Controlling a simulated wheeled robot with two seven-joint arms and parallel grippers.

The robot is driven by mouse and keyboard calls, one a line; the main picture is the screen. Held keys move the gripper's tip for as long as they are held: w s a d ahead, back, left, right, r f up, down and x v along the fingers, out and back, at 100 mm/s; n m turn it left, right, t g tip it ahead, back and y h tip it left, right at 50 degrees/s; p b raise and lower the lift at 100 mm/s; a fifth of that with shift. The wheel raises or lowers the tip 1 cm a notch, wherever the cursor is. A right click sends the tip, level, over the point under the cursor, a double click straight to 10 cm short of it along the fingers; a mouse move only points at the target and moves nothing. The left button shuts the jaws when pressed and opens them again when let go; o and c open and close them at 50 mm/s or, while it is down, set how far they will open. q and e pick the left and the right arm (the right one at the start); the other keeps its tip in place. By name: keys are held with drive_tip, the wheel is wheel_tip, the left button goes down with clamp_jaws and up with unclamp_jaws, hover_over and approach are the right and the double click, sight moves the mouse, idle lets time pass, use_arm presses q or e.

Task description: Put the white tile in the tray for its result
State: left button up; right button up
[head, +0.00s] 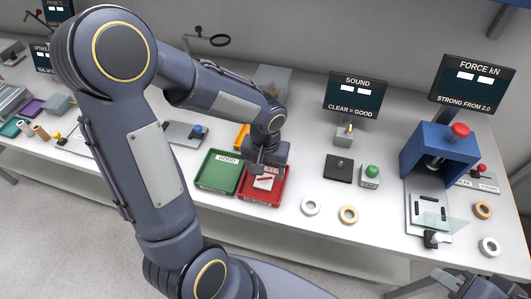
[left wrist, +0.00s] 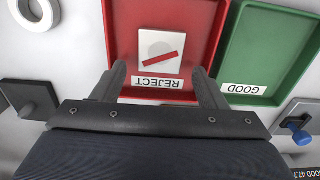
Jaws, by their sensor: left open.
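The white tile (left wrist: 152,52) bears a red slanted bar and a faint grey round mark. It lies in the red tray (left wrist: 118,30) labelled REJECT, near the label. In the head view the tile (head: 264,182) shows in the same red tray (head: 262,201). The green tray (head: 219,171) labelled GOOD stands beside it and looks empty; it also shows in the left wrist view (left wrist: 262,50). My left gripper (head: 267,168) is open above the red tray, its fingers apart with nothing between them. My right gripper (head: 470,285) is partly in view at the bottom right; its jaws are unclear.
White and tan rings (head: 310,206) lie right of the red tray. A dark pad (head: 338,168), a green button box (head: 370,174) and a blue press (head: 440,150) stand further right. Display screens (head: 356,97) stand at the back. Bare tabletop separates the trays from the pad.

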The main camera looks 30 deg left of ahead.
sight(265, 176)
use_arm(q)
wheel_tip(265, 176, up, 10)
drive_tip(key=r, duration=0.1)
drive_tip(key=s+r+t+h, duration=0.1)
drive_tip(key=s+t+h, duration=0.1)
drive_tip(key=s, duration=0.4)
drive_tip(key=s+d+r+m+t+h, duration=0.1)
drive_tip(key=s+r+t, duration=0.1)
drive_tip(key=s, duration=0.5)
drive_tip(key=shift+s+d+t+h, duration=0.2)
drive_tip(key=shift+t+h, duration=0.2)
drive_tip(key=shift+t, duration=0.4)
drive_tip(key=shift+c, duration=0.5)
